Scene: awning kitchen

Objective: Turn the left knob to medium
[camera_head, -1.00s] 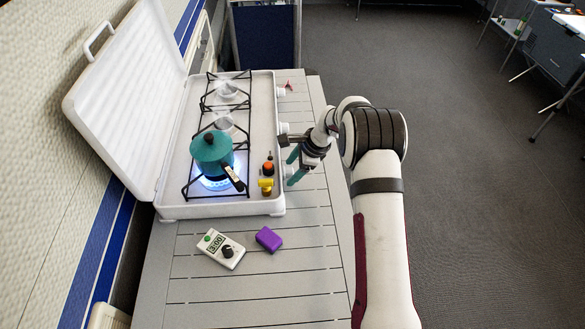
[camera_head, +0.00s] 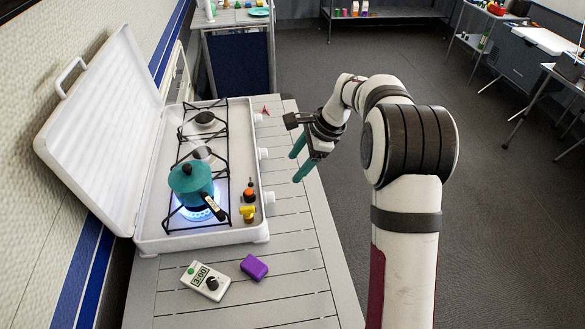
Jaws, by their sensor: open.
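The white camping stove (camera_head: 215,240) stands on the slatted table with its lid open. White knobs line its right side: the nearest knob (camera_head: 269,197), a middle knob (camera_head: 263,153) and a far knob (camera_head: 258,117). The nearest knob sits beside the burner with a blue flame (camera_head: 196,213). The knob's setting is too small to read. My gripper (camera_head: 299,165), with teal fingers, is open and empty. It is above the table, right of the stove and apart from the nearest knob.
A teal pot (camera_head: 189,180) with a dark handle stands over the lit burner. Small orange and yellow items (camera_head: 248,213) are at the stove's near right corner. A white timer (camera_head: 206,281) and a purple block (camera_head: 254,267) lie on the table (camera_head: 290,290) in front. The table's right side is clear.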

